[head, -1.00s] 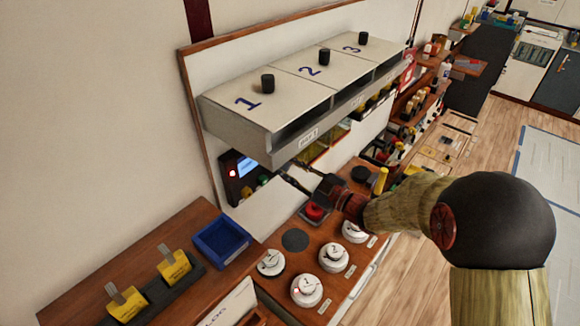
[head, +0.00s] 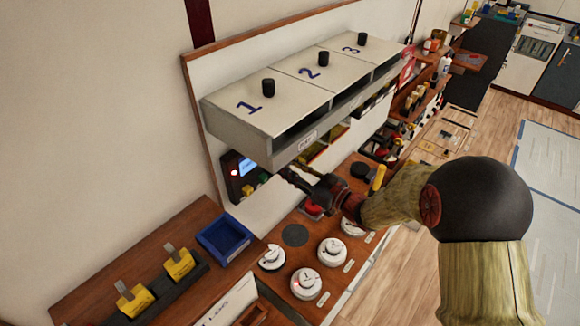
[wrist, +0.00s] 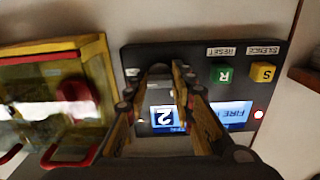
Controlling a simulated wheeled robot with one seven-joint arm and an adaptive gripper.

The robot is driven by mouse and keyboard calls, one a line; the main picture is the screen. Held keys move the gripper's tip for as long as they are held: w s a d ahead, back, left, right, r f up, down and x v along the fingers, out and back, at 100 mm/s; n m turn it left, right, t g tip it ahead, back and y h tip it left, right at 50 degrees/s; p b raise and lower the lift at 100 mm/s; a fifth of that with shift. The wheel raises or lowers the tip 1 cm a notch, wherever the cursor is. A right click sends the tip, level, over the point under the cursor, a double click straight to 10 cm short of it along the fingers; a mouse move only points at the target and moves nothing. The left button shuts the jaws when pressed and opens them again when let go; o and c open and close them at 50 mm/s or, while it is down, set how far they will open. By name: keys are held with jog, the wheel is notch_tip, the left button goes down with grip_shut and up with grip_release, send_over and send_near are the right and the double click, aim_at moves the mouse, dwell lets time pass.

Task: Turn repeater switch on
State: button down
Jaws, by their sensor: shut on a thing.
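The repeater panel is a dark wall box (head: 231,188) under the shelf marked 1, 2, 3 in the head view. In the wrist view the panel (wrist: 285,52) shows upside down, with a blue FIRE screen (wrist: 232,113), a green RESET button (wrist: 222,74), a yellow SILENCE button (wrist: 262,73) and a lit red lamp. My gripper (wrist: 158,78) is at the panel, beside the RESET button. Its fingers are closed on a small greyish part there, seemingly the repeater switch (wrist: 159,70). The fingers hide most of it, so its position is unclear. My gripper (head: 287,174) also shows in the head view.
A yellow-framed clear box with a red part (wrist: 75,95) is beside the panel in the wrist view. The shelf (head: 290,90) overhangs my gripper. Below are a wooden desk with white dials (head: 305,282) and a blue tray (head: 224,239).

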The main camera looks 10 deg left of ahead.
jog(key=shift+f, duration=0.15)
jog(key=c, duration=1.5)
grip_release()
jog(key=v, duration=1.2)
